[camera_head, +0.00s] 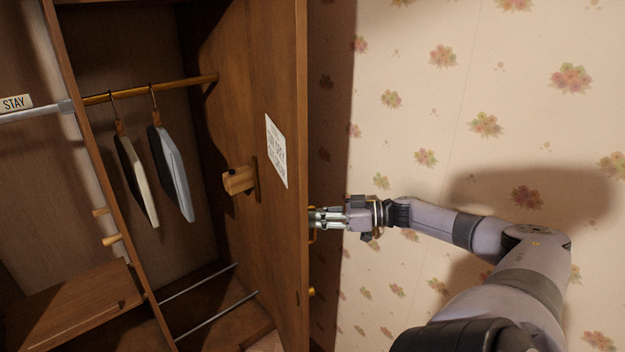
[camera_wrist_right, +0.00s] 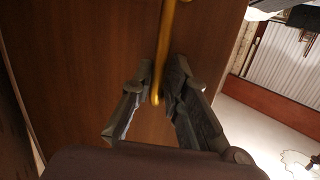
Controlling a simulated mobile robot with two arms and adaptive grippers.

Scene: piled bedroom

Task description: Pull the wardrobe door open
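The brown wooden wardrobe door (camera_head: 278,85) stands wide open in the head view, with its inner face and a white notice on it showing. My right gripper (camera_head: 314,218) reaches from the right to the door's outer face. In the right wrist view the brass bar handle (camera_wrist_right: 170,40) runs down between the two fingers of this gripper (camera_wrist_right: 160,88). In the head view the door edge hides part of the handle and fingertips. My left gripper is not in view.
The open wardrobe shows a hanging rail (camera_head: 180,85) with two hanging items (camera_head: 170,172) and a low shelf (camera_head: 75,305). A wooden latch block (camera_head: 238,180) sticks out from the door's inner face. The flowered wall (camera_head: 420,100) stands close behind the door and right arm.

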